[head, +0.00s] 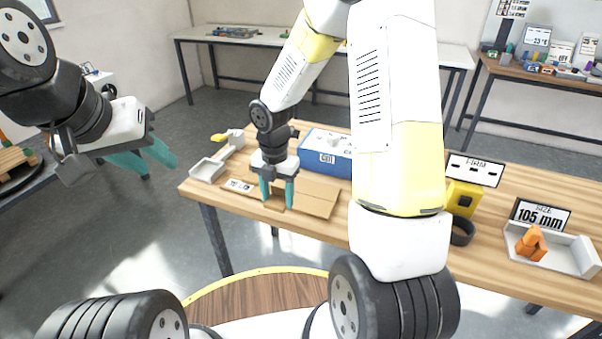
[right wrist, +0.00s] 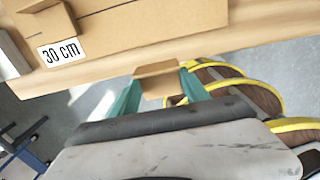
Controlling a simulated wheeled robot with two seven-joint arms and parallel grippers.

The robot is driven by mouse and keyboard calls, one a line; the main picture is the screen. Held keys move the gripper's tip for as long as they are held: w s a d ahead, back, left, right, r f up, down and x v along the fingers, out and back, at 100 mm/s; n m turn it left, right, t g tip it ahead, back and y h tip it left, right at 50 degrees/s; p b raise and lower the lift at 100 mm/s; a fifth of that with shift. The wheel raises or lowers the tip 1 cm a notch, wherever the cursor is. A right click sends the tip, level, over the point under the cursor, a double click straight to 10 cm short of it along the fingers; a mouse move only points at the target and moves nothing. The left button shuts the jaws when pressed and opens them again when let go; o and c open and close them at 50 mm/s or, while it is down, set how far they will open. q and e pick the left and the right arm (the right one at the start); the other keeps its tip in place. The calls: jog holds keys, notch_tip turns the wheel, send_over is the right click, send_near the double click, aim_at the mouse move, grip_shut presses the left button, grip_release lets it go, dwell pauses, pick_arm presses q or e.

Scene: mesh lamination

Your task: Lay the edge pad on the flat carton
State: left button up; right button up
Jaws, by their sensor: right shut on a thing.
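My right gripper (head: 278,204) is over the front of the wooden table and shut on a small brown cardboard piece, the edge pad (right wrist: 158,80). The right wrist view shows the pad between the teal fingertips (right wrist: 158,88), apart from the flat carton in the picture. The flat carton (head: 316,198) is a brown board lying on the table just right of that gripper in the head view; it fills the top of the right wrist view (right wrist: 150,28). My left gripper (head: 160,165) is open and empty, out over the floor at the left.
A "30 cm" label (right wrist: 60,52) lies beside the carton. A blue box (head: 327,152) stands behind it. A grey tray (head: 208,170) is at the table's left end. A yellow device (head: 462,198), black ring (head: 462,232) and pale tray (head: 562,252) with an orange part are at right.

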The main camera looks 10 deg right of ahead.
send_over(304, 193)
jog(key=shift+s+a+f, duration=0.15)
jog(key=shift+f, duration=0.4)
jog(key=shift+d+f, duration=0.2)
jog(key=shift+f, duration=1.6)
jog(key=shift+f, duration=0.1)
jog(key=o, duration=1.4)
jog(key=shift+o, duration=0.2)
